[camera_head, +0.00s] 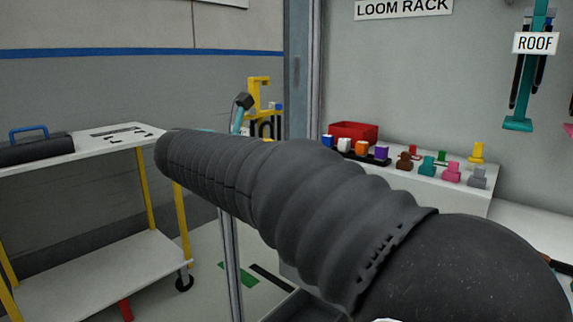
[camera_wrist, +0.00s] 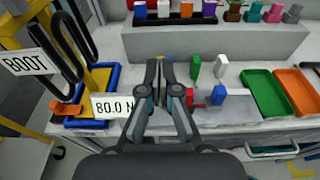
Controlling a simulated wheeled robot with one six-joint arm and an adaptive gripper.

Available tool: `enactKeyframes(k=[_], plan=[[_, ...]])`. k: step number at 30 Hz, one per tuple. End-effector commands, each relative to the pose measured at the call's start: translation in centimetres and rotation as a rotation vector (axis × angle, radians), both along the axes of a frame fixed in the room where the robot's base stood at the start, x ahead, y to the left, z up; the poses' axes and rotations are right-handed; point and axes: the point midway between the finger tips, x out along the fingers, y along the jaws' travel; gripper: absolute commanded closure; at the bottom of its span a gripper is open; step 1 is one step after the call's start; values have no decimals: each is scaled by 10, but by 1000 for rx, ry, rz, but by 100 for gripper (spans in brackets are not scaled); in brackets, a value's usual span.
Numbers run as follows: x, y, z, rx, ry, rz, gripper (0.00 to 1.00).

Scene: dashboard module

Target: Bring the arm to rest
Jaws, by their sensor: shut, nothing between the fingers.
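My gripper (camera_wrist: 159,70) shows in the wrist view with its two fingers together and nothing between them. It points out over the white bench (camera_wrist: 122,72), in front of a white raised step. My own dark ribbed arm crosses the middle of the head view, from lower right to upper left. My gripper cannot be made out in the head view.
A green tray (camera_wrist: 262,92) is further right. An "80.0 N" sign (camera_wrist: 113,107) is close left. A white cart (camera_head: 95,148) stands at left in the head view.

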Motion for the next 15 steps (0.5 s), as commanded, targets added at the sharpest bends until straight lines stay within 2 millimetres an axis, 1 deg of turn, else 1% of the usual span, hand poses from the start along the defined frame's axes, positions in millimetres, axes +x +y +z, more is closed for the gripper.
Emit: enactKeyframes(k=[1,3,7,11,14,15], plan=[[-4,4,8,2,-2,3,100],[-8,8,16,1,-1,2,100],[-13,13,26,0,-1,2,100],[-16,16,31,13,-12,-1,100],[-15,19,31,76,-67,-3,100],[-13,21,28,128,-96,-2,100]])
